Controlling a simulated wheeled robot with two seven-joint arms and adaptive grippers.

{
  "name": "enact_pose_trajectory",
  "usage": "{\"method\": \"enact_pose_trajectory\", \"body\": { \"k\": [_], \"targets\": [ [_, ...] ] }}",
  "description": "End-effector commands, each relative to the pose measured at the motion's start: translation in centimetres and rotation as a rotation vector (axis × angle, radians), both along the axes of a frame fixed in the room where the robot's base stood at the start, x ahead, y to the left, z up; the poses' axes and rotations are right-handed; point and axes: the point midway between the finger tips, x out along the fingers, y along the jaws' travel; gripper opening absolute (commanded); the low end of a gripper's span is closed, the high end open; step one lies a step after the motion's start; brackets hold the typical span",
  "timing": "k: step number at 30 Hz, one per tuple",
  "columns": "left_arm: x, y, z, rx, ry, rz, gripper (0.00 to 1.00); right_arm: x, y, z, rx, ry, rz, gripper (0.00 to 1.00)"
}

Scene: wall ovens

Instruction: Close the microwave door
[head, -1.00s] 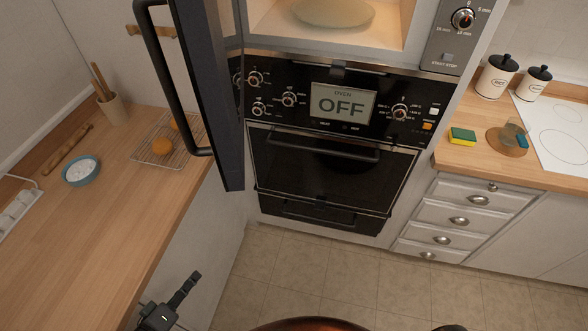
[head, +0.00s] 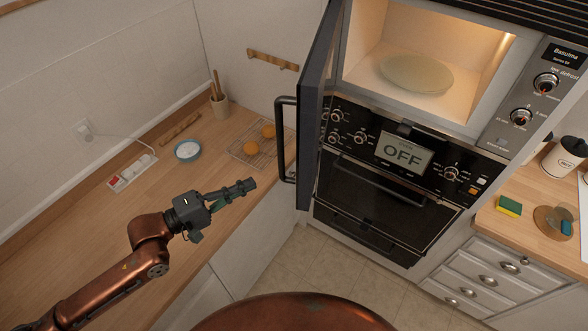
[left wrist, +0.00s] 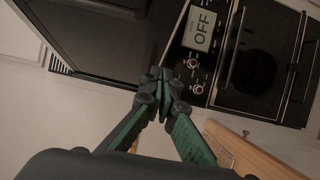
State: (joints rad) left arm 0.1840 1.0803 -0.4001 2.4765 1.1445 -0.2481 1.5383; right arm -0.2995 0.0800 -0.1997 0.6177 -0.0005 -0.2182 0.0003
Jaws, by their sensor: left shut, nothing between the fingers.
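The microwave (head: 515,75) is lit inside, with a glass turntable plate (head: 416,72) in its cavity. Its dark door (head: 320,110) stands wide open, swung out toward me on the left side, with a black bar handle (head: 282,140) on its left-facing side. My left gripper (head: 250,184) is shut and empty above the wooden counter, left of the door handle and apart from it. In the left wrist view the closed fingertips (left wrist: 162,78) show, with a dark panel, probably the door (left wrist: 95,40), beyond them. My right gripper is in neither view.
An oven with an OFF display (head: 404,151) sits below the microwave. The left counter holds a rack with oranges (head: 262,145), a blue bowl (head: 188,150), a utensil cup (head: 220,104) and a power strip (head: 132,171). A sponge (head: 509,205) lies on the right counter. The floor before the oven is clear.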

Motion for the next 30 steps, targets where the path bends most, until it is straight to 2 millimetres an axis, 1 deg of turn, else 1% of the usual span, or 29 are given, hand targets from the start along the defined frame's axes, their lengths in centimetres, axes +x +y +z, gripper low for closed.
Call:
{"method": "enact_pose_trajectory", "body": {
  "k": [8,19,21,25,30],
  "targets": [
    [1.7,-2.9,0.3,-0.005,-0.004,0.0,0.0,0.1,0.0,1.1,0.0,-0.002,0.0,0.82],
    [4.8,-8.8,0.2,-0.002,-0.003,-0.002,0.0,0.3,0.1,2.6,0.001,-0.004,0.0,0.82],
    [4.3,-9.7,0.2,-0.002,0.0,-0.002,0.0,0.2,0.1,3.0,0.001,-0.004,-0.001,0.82],
    [4.0,-11.0,0.1,-0.001,-0.001,-0.001,0.0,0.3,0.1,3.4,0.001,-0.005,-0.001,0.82],
    [3.7,-11.9,0.0,0.001,-0.003,0.001,0.0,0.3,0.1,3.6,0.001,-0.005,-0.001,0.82]
  ]
}}
